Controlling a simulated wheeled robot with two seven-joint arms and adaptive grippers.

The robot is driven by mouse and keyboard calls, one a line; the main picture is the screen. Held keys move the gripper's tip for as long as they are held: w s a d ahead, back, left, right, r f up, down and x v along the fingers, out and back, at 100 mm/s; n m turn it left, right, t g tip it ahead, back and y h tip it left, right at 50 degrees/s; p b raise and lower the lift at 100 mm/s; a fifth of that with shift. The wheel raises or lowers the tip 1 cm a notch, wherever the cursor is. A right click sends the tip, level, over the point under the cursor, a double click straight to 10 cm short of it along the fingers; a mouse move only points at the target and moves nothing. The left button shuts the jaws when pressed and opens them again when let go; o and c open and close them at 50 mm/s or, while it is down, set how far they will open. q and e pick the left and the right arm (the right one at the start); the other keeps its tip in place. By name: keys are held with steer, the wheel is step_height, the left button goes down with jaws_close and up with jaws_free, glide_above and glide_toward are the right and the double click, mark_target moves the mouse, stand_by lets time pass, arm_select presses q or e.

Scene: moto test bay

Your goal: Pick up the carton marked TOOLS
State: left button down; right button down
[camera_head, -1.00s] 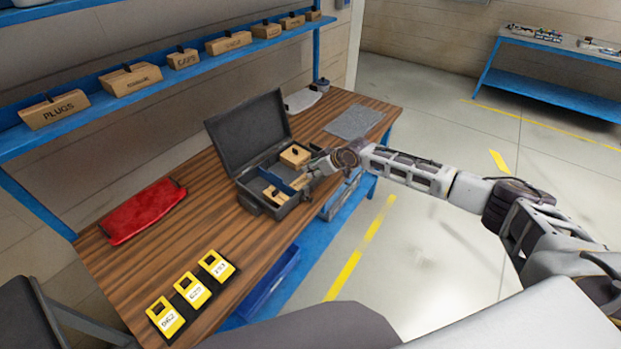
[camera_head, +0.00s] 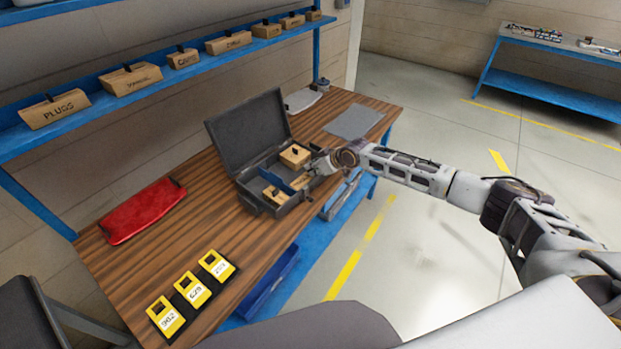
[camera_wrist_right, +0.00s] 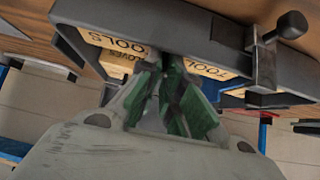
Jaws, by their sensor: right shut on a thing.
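An open dark case (camera_head: 243,180) stands on the wooden bench, its lid tilted up at the back. Inside are small tan cartons, one at the back (camera_head: 295,156) and one at the front (camera_head: 275,195), with a blue divider between. My right gripper (camera_head: 306,177) reaches into the case from its right side. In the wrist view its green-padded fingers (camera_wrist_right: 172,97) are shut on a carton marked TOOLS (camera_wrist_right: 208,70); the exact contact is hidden. TOOLS lettering also shows left of the fingers, above a carton marked GLOVES (camera_wrist_right: 118,64). My left gripper is out of view.
A grey mat (camera_head: 354,121) lies beyond the case. A blue shelf (camera_head: 100,108) with labelled cartons runs above. Bare wood lies left of the case.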

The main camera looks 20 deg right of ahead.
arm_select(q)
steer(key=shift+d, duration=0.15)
arm_select(e)
steer(key=shift+r, duration=0.1)
steer(key=shift+r, duration=0.1)
steer(key=shift+r, duration=0.5)
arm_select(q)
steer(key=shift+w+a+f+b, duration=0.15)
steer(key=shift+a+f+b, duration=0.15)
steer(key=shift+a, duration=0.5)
arm_select(e)
step_height(320, 180, up, 9)
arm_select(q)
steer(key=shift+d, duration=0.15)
arm_select(e)
steer(key=shift+f, duration=0.1)
